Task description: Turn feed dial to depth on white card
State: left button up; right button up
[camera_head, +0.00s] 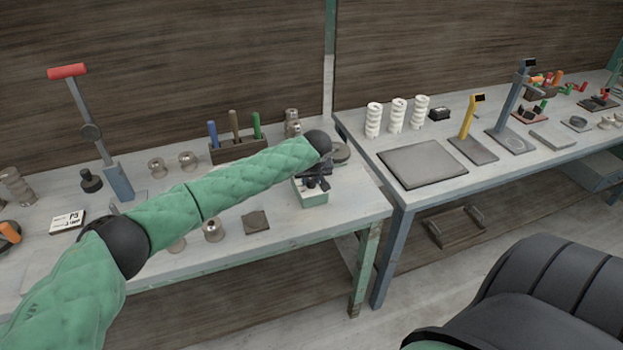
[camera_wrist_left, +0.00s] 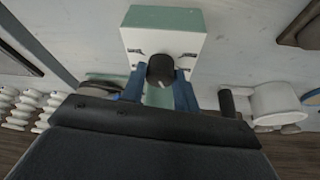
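The feed dial is a short dark round knob (camera_wrist_left: 160,70) on the face of a white and pale green box (camera_wrist_left: 165,38), seen in the wrist view. The box also stands near the front right of the left table in the head view (camera_head: 311,198). My left gripper (camera_wrist_left: 160,74) has its two blue fingers on either side of the knob. I cannot tell whether they touch it. In the head view my gripper (camera_head: 318,182) hides most of the dial. A white card (camera_head: 67,221) with dark print too small to read lies at the table's left. My right gripper is out of view.
A dark square plate (camera_head: 255,221) lies left of the box. A tool block (camera_head: 236,152) with coloured handles stands behind my arm. A red-handled lever stand (camera_head: 118,182) rises at the left. A second table (camera_head: 400,196) stands to the right.

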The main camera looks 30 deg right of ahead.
pick_arm(q)
jog(key=shift+c, duration=0.6)
